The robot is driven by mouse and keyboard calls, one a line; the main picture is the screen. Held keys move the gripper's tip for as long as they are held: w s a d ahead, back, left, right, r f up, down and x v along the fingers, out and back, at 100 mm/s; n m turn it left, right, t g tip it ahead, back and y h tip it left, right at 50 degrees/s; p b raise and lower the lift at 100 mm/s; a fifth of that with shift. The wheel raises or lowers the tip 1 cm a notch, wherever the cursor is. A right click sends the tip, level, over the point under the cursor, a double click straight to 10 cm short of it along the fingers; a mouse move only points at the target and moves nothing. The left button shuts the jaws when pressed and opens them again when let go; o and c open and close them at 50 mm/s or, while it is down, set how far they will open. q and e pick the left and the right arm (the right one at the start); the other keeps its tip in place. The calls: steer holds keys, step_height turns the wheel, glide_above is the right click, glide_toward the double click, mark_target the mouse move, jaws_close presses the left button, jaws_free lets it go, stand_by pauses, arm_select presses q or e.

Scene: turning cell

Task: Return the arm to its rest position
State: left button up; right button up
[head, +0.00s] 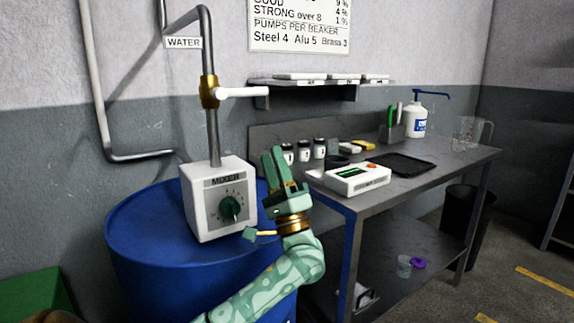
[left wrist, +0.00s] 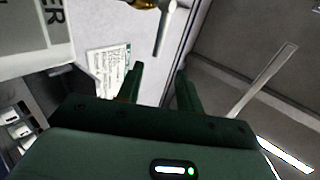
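My left arm, in patterned pale green, rises from the bottom of the head view. Its dark green gripper (head: 275,160) points up, just right of the white mixer box (head: 212,205) and left of the bench. In the left wrist view the two fingers of the gripper (left wrist: 160,80) stand apart with nothing between them, so it is open and empty. My right gripper is in neither view.
The mixer stands on a blue drum (head: 150,240) with a pipe and white-handled valve (head: 240,92) above. The bench (head: 440,165) holds a white meter (head: 357,180), a black tray (head: 402,164), several small jars and a pump bottle (head: 415,120). A shelf (head: 310,84) hangs above.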

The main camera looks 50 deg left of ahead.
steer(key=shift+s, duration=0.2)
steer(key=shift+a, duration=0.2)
